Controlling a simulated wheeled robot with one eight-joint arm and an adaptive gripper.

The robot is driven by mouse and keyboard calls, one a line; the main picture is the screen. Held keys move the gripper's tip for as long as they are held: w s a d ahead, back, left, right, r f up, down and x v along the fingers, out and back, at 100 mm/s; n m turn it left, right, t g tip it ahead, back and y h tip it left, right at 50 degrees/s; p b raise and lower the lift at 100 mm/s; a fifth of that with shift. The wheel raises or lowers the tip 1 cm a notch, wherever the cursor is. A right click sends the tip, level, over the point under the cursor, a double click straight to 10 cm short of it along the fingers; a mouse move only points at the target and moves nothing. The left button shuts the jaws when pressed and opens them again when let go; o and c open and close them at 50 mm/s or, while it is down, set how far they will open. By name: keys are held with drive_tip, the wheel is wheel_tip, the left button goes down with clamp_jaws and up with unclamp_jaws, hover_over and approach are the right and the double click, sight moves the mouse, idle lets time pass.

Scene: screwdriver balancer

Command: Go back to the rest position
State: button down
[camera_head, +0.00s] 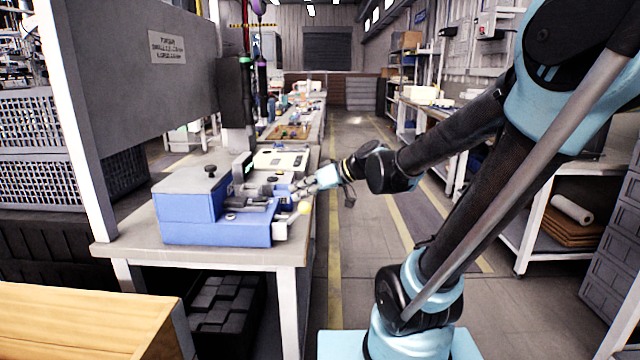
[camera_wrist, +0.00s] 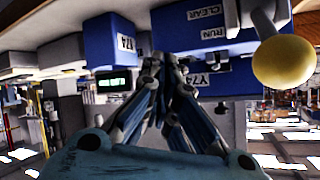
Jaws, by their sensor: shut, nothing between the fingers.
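My gripper (camera_head: 300,186) is at the end of my arm, which reaches in from the right to the blue machine on the bench. In the wrist view my gripper (camera_wrist: 168,62) has its fingertips together and holds nothing. The blue machine (camera_head: 215,231) has a black knob on top and a grey metal part on its front step. The wrist view shows it close up and turned over, with labels reading RUN, CLEAR and Y74. A yellow ball-shaped knob (camera_wrist: 281,62) is close on the right there; it also shows in the head view (camera_head: 304,208). I cannot tell whether the fingers touch the machine.
The machine stands on a grey bench (camera_head: 180,257) with a white post at its left. A grey panel (camera_head: 140,70) rises behind. A black crate (camera_head: 225,305) is below. A wooden top (camera_head: 90,325) is at the lower left. The aisle (camera_head: 370,220) right of the bench is open floor.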

drive_tip(key=d+f+m+t+h, duration=0.3)
drive_tip(key=d+m+h, duration=0.8)
drive_tip(key=d, duration=1.5)
drive_tip(key=s+f+n+g, duration=0.1)
drive_tip(key=s+f+g, duration=0.4)
drive_tip(key=s+f, duration=0.6)
drive_tip(key=s, duration=0.4)
drive_tip(key=shift+a+f, duration=0.2)
drive_tip(key=shift+w+f, duration=0.2)
drive_tip(key=shift+w, duration=0.25)
drive_tip(key=shift+a, duration=0.1)
